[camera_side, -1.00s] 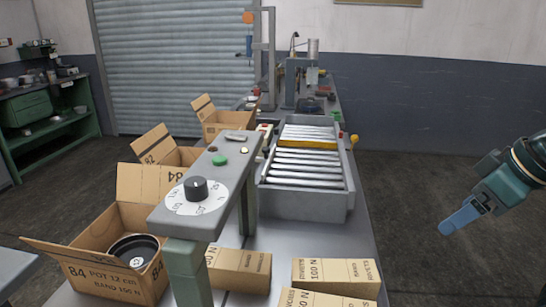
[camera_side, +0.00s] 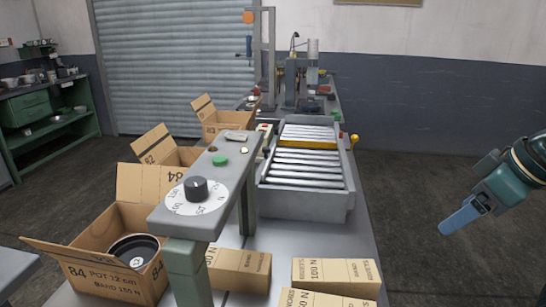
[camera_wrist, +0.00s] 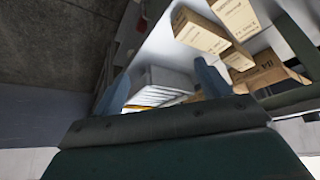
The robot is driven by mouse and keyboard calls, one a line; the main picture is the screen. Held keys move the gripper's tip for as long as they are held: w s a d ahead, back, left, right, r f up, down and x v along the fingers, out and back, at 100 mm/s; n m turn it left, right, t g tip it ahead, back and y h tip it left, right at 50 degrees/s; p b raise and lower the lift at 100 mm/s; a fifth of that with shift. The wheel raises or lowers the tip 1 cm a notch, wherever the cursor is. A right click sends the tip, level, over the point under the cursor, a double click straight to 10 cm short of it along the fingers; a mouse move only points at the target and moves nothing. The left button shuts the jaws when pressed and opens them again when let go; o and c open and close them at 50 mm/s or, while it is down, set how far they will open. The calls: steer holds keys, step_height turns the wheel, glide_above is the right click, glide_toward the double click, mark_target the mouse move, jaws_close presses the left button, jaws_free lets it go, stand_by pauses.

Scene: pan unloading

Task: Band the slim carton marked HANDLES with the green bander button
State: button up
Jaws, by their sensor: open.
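The green bander button (camera_side: 220,160) sits on top of the grey post panel, behind a dark knob on a white dial (camera_side: 196,190). Slim cartons lie on the bench: one left (camera_side: 240,270), one right (camera_side: 335,272) and one at the bottom edge (camera_side: 325,299). Their small print is too blurred to tell which says HANDLES. In the wrist view, cartons (camera_wrist: 200,32) show beyond the fingers. My gripper (camera_side: 456,222) hangs right of the bench, away from cartons and button. Its two fingers stand apart and empty in the wrist view (camera_wrist: 160,86).
A roller conveyor (camera_side: 306,172) with a yellow bar stands behind the cartons. Open boxes line the left side; the nearest (camera_side: 110,285) holds a dark pot. The post panel rises between boxes and conveyor. Floor right of the bench is clear.

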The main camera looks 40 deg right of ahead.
jaws_close()
stand_by(1.6)
